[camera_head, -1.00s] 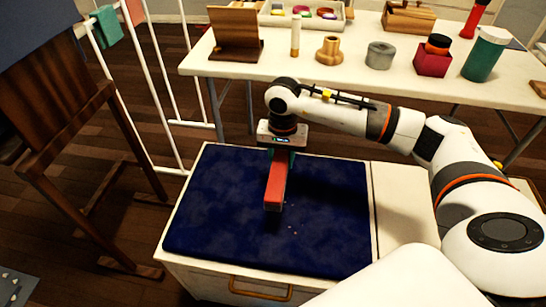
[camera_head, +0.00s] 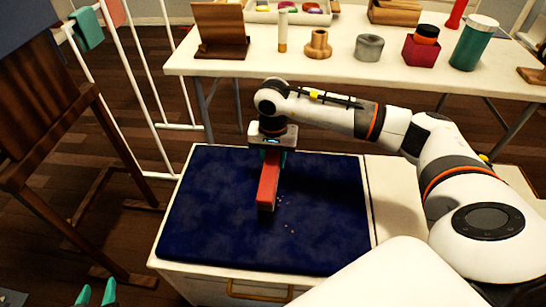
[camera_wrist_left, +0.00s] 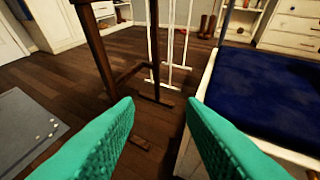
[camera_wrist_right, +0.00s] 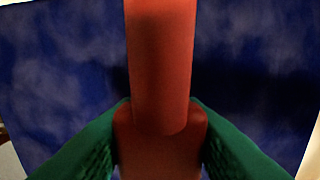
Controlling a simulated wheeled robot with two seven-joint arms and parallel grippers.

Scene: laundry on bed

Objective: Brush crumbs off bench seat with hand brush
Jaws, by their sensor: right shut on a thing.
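A red hand brush (camera_head: 268,186) is over the dark blue bench seat (camera_head: 210,220), close to its surface. My right gripper (camera_head: 270,153) is shut on the brush; its green fingers hold the red handle (camera_wrist_right: 160,70) in the right wrist view. Several small pale crumbs (camera_head: 287,228) lie on the seat just right of and in front of the brush. The brush's bristles are hidden. My left gripper (camera_wrist_left: 160,125) is open and empty, beside the bench's left side; its green fingertips also show at the bottom left of the head view (camera_head: 97,292).
A white table (camera_head: 330,66) with a wooden stand (camera_head: 220,30), jars and a tray is behind the bench. A wooden chair (camera_head: 60,150) and white rack (camera_head: 150,130) stand at left. A grey dustpan-like sheet (camera_wrist_left: 35,130) with pale bits lies on the floor.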

